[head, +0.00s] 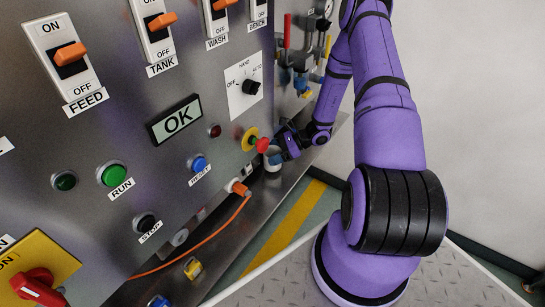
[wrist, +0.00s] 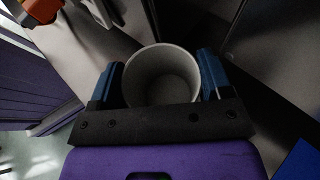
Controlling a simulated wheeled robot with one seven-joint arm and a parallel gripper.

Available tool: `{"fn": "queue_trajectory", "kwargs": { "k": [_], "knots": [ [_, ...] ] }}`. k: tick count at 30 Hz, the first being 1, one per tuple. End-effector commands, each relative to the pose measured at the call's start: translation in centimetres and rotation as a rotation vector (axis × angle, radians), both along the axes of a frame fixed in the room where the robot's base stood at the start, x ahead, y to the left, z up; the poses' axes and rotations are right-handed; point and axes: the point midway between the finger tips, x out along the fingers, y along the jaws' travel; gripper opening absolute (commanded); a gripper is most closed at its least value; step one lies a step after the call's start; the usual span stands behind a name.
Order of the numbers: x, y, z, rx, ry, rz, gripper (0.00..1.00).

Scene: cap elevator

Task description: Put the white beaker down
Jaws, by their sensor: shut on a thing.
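The white beaker (wrist: 162,62) is upright between the two blue fingers of my gripper (wrist: 162,82) in the wrist view. Its round open mouth faces the camera and it looks empty inside. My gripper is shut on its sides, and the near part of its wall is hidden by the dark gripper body. In the head view the beaker (head: 272,168) is a small pale shape under my gripper (head: 274,158), close to the panel and just below the red knob. It is over or on the metal ledge (head: 235,225); I cannot tell whether its base touches.
The upright metal panel (head: 110,130) stands at the left with switches, buttons and an OK display (head: 175,119). The red knob (head: 262,145) is very close to my gripper. An orange cable (head: 215,235) runs along the ledge from a plug (head: 240,188). Pipes and valves (head: 300,60) are farther back.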

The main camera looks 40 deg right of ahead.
Motion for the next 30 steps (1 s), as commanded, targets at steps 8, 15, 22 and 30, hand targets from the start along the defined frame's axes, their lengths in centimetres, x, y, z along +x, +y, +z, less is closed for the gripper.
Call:
{"fn": "queue_trajectory", "kwargs": {
  "k": [8,15,22,30],
  "knots": [
    [-3.8,1.0,1.8,0.003,0.004,-0.002,0.46],
    [-9.9,2.6,2.4,0.003,0.003,-0.003,0.46],
    [-13.8,3.7,2.8,0.002,0.002,-0.001,0.46],
    [-15.4,4.1,2.9,0.0,0.0,0.0,0.46]
  ]
}}
